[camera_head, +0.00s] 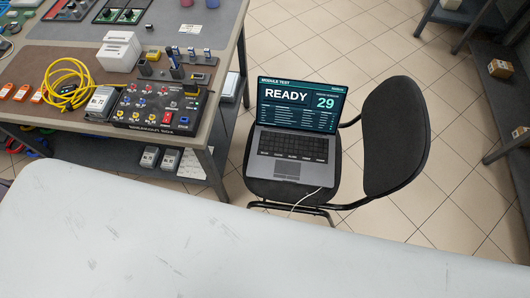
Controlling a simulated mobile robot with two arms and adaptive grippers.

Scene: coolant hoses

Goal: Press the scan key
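An open laptop (285,143) sits on the seat of a black chair. Its screen (301,105) reads "MODULE TEST", "READY" and "29" above a small table of text. Below its keyboard is a row of labelled keys (292,157); the labels are too small to read, so I cannot tell which is the scan key. Neither of my grippers is in view.
The black chair (396,135) stands on the tiled floor, right of a workbench (60,60) holding a black test panel (158,104), yellow cable (66,80) and white box (119,51). A white cable runs from the laptop. A pale scuffed surface fills the bottom.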

